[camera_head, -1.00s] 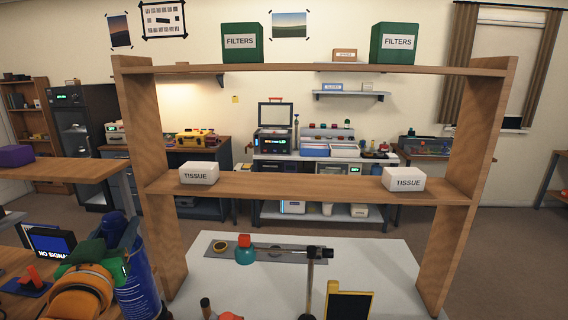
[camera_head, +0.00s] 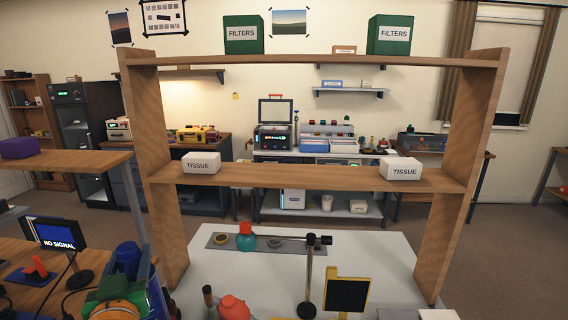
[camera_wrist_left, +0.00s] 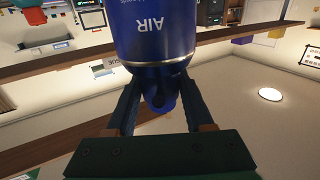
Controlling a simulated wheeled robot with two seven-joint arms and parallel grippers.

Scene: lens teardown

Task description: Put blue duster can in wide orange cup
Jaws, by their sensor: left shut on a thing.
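The blue duster can (camera_wrist_left: 153,33) with "AIR" lettering is held in my left gripper (camera_wrist_left: 160,100). The wrist view shows the gripper's two dark fingers on either side of the can's narrow end. In the head view the left gripper (camera_head: 118,290) is at the lower left, in front of the wooden shelf frame, and blue parts of the can (camera_head: 128,258) show beside it, partly cut off. I cannot make out a wide orange cup for certain. My right gripper is not in view.
A wooden shelf frame (camera_head: 452,180) stands over the white table (camera_head: 370,250). On the table are a grey strip with a teal-and-red bottle (camera_head: 246,240), a dark stand (camera_head: 309,275), a yellow-framed board (camera_head: 347,295) and a red-orange rounded object (camera_head: 232,307). A monitor (camera_head: 55,233) stands left.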

